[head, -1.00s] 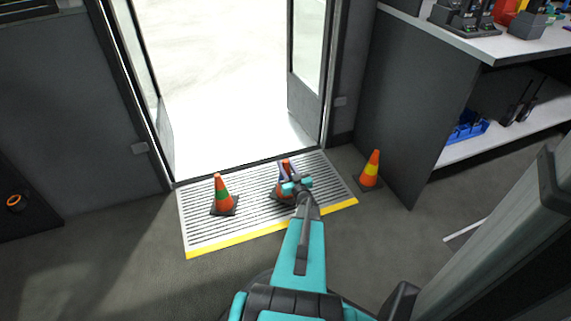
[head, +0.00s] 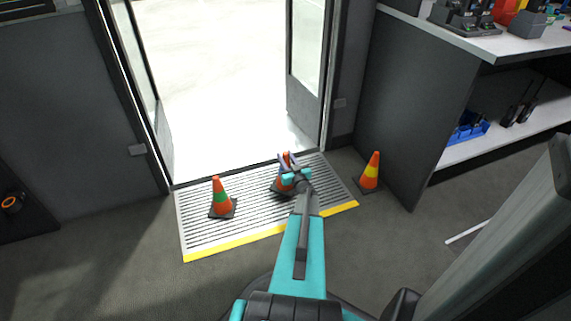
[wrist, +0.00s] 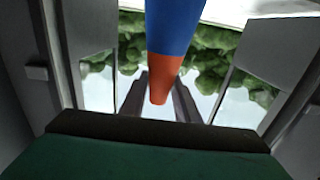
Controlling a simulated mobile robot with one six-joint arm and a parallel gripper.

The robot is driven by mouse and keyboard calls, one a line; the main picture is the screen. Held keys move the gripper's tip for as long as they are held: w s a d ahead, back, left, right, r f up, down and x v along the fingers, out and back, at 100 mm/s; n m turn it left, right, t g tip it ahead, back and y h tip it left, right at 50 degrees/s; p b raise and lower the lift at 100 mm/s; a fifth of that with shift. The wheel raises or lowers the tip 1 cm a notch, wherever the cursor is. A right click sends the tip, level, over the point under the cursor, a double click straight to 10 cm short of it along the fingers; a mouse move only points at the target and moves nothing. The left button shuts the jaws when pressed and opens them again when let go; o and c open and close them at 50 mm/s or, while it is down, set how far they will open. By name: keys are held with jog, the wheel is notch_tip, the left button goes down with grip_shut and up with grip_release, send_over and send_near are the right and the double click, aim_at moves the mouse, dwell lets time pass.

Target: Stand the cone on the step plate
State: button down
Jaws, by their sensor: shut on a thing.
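The step plate (head: 250,231) is a ribbed metal plate with a yellow front edge at the doorway. My gripper (head: 291,172) is shut on an orange cone with a blue band (head: 285,184) over the middle-right part of the plate. This cone looks upright on its dark base; I cannot tell if the base touches the plate. In the wrist view the cone's orange tip and blue band (wrist: 172,28) show between the fingers (wrist: 158,98); its base is out of view there. A green-banded orange cone (head: 220,196) stands on the left part of the plate.
A yellow-banded orange cone (head: 370,172) stands on the floor right of the plate, beside a dark shelf unit (head: 415,110). The open doorway (head: 230,80) is behind the plate. A white strip (head: 466,233) lies on the floor at right.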

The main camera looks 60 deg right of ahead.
jog(key=shift+f+b, duration=0.85)
jog(key=shift+f, duration=0.9)
jog(key=c, duration=1.4)
grip_release()
jog(key=shift+o, duration=0.2)
jog(key=shift+s+a+r, duration=0.1)
jog(key=shift+r, duration=0.1)
jog(key=p+v, duration=0.3)
jog(key=v, duration=0.8)
jog(key=shift+s+a, duration=0.25)
jog(key=shift+s, duration=0.05)
